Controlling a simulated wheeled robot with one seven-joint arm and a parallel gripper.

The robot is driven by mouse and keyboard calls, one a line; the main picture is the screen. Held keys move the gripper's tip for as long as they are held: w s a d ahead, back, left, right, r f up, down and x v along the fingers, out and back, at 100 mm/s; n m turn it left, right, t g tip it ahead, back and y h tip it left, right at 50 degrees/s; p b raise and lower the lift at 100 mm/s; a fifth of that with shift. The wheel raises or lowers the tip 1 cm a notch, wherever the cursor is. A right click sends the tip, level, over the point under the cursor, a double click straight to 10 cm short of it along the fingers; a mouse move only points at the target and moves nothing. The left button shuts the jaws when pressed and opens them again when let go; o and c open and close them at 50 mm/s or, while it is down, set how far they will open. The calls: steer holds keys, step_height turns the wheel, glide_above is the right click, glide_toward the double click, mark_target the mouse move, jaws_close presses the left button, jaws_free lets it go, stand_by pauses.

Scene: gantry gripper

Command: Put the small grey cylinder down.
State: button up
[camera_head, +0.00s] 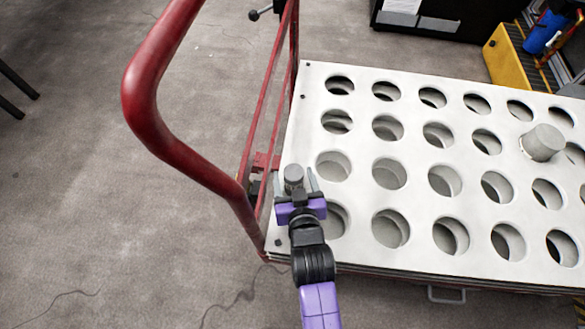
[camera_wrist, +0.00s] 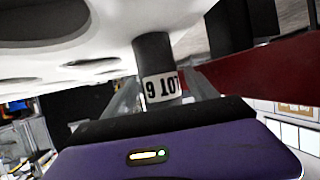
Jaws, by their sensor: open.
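The small grey cylinder (camera_head: 293,174) stands upright at the left edge of the white perforated board (camera_head: 304,133), beside the holes. In the wrist view the cylinder (camera_wrist: 152,55) has a white label with black characters and meets the board's surface (camera_wrist: 107,25). My gripper (camera_head: 297,182) is open, with one finger on each side of the cylinder. Whether a finger touches the cylinder cannot be told.
A red tubular handle (camera_head: 150,105) rises close to the left of my gripper, and a red rail (camera_wrist: 255,68) shows in the wrist view. A larger grey cylinder (camera_head: 543,141) sits in the board at right. Several open holes surround it.

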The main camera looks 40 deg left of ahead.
steer(key=p+v, duration=0.2)
steer(key=v, duration=0.7)
steer(key=shift+s, duration=0.1)
steer(key=shift+d, duration=0.1)
steer(key=d, duration=0.4)
steer(key=d+m+t+h, duration=0.1)
steer(key=d, duration=0.3)
steer(key=s+d+m, duration=0.1)
steer(key=d, duration=0.3)
steer(key=shift+t+h, duration=0.3)
steer(key=shift+t, duration=0.1)
steer(key=s+d+r+m+t+h, duration=0.25)
steer(key=s+d+r, duration=0.2)
steer(key=d, duration=0.45)
steer(key=s+d+r+m+t+h, duration=0.1)
steer(key=s+d+r+m+h, duration=0.15)
steer(key=s+d, duration=0.55)
steer(key=s+d+r+m+h, duration=0.2)
steer(key=s+d+r+h, duration=0.1)
steer(key=d+r, duration=0.4)
step_height(320, 180, up, 2)
steer(key=shift+s+m, duration=0.3)
steer(key=shift+s, duration=0.15)
steer(key=shift+t, duration=0.25)
